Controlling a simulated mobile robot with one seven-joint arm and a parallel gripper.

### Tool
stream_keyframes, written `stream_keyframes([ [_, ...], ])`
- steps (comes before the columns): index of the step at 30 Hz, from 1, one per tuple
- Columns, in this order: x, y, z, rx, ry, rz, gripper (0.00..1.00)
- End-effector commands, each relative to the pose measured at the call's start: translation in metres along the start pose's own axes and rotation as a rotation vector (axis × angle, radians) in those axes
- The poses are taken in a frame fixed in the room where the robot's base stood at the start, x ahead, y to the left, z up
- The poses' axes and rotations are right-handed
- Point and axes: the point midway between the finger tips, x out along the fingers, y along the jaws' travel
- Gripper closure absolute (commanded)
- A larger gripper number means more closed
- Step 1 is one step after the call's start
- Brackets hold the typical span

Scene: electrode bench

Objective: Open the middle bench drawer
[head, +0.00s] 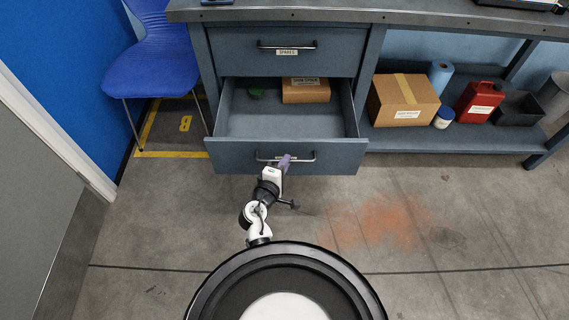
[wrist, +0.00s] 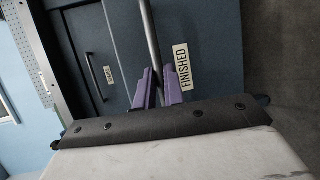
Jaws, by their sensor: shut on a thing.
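The drawer just below the top one (head: 233,156) is pulled well out, with its inside showing. Its bar handle (head: 306,158) runs across the front. My gripper (head: 284,162) is at the handle's middle, with its purple fingers shut around the bar. In the wrist view the handle bar (wrist: 149,30) passes between the purple fingers (wrist: 159,90), beside a label reading FINISHED (wrist: 181,67). The upper drawer (head: 235,52), labelled SPARES, is shut. Anything beneath the open drawer is hidden.
The open drawer holds a small cardboard box (head: 306,92) and a green item (head: 256,92) at the back. A blue chair (head: 150,65) stands left. The shelf right holds a large carton (head: 403,103) and a red can (head: 478,102). Floor right of my arm is clear.

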Motion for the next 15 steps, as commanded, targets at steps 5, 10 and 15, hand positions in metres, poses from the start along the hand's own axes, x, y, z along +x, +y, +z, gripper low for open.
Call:
stream_keyframes([
  [5,0.0003,0.0000,0.0010,0.000,-0.002,0.000,1.00],
  [10,0.0004,0.0000,0.0010,0.000,-0.002,0.000,0.85],
  [15,0.0003,0.0000,0.0006,0.000,-0.001,0.000,0.68],
])
